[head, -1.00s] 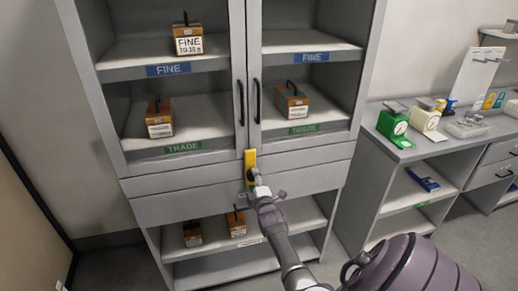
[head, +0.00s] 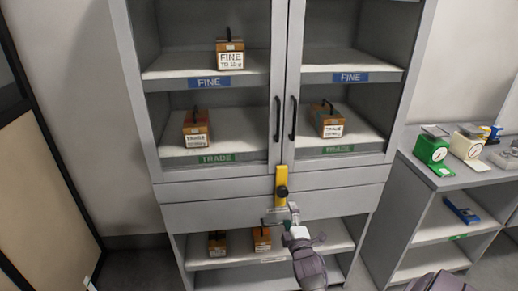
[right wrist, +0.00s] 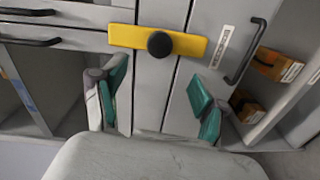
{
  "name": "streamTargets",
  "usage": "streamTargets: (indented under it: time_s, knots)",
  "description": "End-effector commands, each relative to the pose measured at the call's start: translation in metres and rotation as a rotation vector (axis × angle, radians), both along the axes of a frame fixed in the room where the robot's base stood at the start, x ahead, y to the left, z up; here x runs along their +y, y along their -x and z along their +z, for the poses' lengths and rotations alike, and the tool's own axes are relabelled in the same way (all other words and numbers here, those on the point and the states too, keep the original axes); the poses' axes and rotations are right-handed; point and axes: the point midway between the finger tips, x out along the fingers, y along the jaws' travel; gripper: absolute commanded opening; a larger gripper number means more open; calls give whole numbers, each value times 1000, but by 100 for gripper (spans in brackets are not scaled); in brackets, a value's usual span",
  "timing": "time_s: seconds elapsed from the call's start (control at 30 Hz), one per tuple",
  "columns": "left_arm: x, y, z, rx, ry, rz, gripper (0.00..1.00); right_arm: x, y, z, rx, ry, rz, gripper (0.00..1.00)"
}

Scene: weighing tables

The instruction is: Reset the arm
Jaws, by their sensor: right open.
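My right gripper (head: 281,213) is open and empty just below a yellow latch bar (head: 281,180) on the grey cabinet (head: 225,213). In the right wrist view, the teal-padded fingers of my right gripper (right wrist: 156,97) are spread apart. The yellow latch bar (right wrist: 125,36) with its round black knob (right wrist: 160,44) lies beyond them, with a visible gap. In the head view the bar stands upright at the bottom of the seam between the two shut doors. My left gripper is not in view.
Wooden boxes stand behind the doors on shelves labelled FINE (head: 209,82) and TRADE (head: 217,158). Two more boxes (head: 217,243) sit on the open lower shelf. At right, a counter holds a green scale (head: 432,149) and a cream scale (head: 467,145).

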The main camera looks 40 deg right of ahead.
Motion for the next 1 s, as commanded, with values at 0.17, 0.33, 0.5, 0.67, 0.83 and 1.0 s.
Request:
streamTargets:
  time_s: [0.17, 0.33, 0.5, 0.67, 0.83, 1.0]
  knots:
    - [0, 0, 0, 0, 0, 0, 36, 0, 0, 0, 0, 0, 0, 72]
    - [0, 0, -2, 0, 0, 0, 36, 11, -1, -23, 22, -55, 21, 72]
    - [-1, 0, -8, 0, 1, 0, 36, 59, 8, -113, 114, -284, 77, 72]
    - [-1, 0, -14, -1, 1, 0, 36, 119, 44, -215, 251, -554, 90, 72]
    - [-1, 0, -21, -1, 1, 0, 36, 179, 112, -311, 417, -805, 39, 72]
    - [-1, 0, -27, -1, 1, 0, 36, 227, 206, -389, 597, -1005, -79, 72]
